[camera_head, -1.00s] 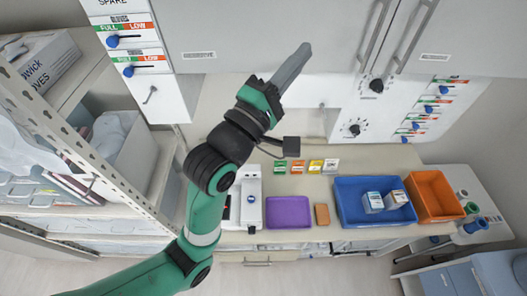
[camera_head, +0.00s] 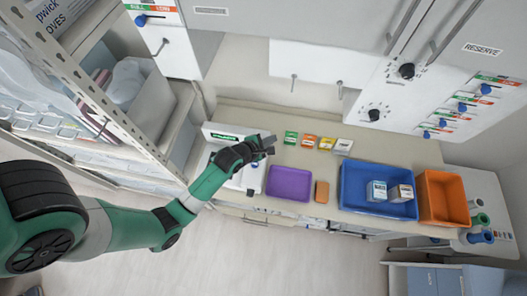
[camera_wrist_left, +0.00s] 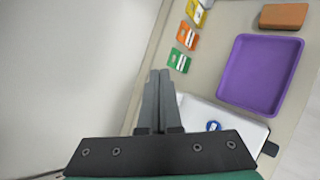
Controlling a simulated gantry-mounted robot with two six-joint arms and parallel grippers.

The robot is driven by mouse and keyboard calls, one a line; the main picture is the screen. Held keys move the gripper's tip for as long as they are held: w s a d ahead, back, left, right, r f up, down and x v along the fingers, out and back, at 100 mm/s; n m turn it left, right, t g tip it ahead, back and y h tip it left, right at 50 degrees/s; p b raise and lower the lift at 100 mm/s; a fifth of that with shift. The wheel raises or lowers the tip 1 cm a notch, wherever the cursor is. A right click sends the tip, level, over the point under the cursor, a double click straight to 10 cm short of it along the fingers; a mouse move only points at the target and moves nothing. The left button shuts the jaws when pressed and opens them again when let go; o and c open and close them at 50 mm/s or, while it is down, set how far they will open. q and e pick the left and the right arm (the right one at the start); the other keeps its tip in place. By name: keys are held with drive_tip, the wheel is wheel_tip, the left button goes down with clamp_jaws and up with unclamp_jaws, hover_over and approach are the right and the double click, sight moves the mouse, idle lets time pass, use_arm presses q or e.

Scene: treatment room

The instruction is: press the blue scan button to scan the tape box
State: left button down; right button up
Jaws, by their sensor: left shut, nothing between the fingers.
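The white scanner device (camera_head: 252,181) stands on the counter left of the purple tray. Its round blue scan button shows in the left wrist view (camera_wrist_left: 213,126), to the right of my fingers. My left gripper (camera_head: 269,146) is shut and empty, above the back part of the scanner, with its closed fingers also in the left wrist view (camera_wrist_left: 160,76). The fingers are apart from the button. Two small white-labelled boxes (camera_head: 376,190) (camera_head: 401,193) sit in the blue tray (camera_head: 350,202); I cannot tell which is the tape box. My right gripper is not in view.
A purple tray (camera_head: 289,184), a brown block (camera_head: 321,191) and an orange bin (camera_head: 443,198) stand on the counter. Several coloured cards (camera_head: 309,141) line its back. A metal shelf (camera_head: 100,100) rises at the left, with cabinets above the counter.

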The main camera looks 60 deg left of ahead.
use_arm(q)
drive_tip(key=n+g, duration=0.1)
drive_tip(key=g, duration=0.1)
hover_over(253, 166)
wheel_tip(253, 166, down, 6)
drive_tip(key=shift+s, duration=0.1)
drive_tip(key=shift+f, duration=0.1)
wheel_tip(253, 166, down, 8)
drive_tip(key=b, duration=0.7)
drive_tip(key=shift+f+b, duration=0.35)
drive_tip(key=shift+b, duration=0.1)
idle(1.0)
drive_tip(key=shift+f, duration=0.4)
